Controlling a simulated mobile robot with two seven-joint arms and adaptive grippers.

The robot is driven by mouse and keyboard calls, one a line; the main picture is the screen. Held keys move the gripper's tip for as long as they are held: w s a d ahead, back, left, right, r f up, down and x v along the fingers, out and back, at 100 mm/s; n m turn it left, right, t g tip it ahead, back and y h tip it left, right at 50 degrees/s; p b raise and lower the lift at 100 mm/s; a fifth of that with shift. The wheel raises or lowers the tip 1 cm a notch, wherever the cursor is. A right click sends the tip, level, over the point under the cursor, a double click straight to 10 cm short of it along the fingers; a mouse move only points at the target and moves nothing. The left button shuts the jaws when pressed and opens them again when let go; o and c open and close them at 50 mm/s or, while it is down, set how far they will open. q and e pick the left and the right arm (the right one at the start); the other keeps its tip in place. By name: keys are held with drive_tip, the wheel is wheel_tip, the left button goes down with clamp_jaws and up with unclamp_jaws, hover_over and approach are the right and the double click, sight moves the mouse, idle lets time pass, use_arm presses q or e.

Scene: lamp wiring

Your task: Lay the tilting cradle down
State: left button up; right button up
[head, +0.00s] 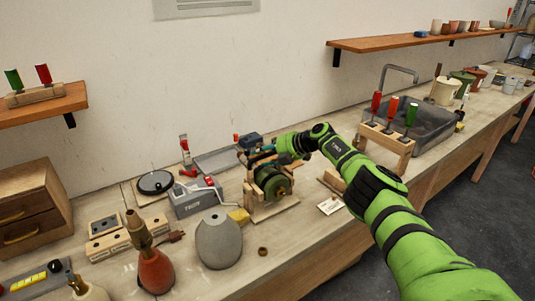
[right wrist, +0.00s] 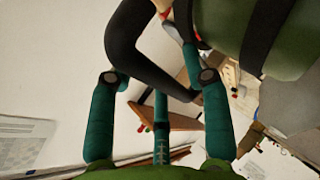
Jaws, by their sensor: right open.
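The tilting cradle cannot be picked out with certainty. The most cradle-like thing is a wooden frame (head: 288,203) around a dark green drum (head: 270,183), on the bench in the head view. It appears upright. My left gripper is out of view.
A grey box with a red handle (head: 195,198), a grey rounded vase (head: 219,240) and a red-brown bottle (head: 155,271) crowd the left. A wooden rack with coloured handles (head: 388,145) and a sink (head: 425,122) stand at the right. The bench's front edge is near.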

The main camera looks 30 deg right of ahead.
drive_tip(key=shift+d, duration=0.1)
drive_tip(key=shift+v, duration=0.8)
drive_tip(key=v, duration=1)
drive_tip(key=shift+s, duration=0.2)
drive_tip(key=shift+r, duration=0.1)
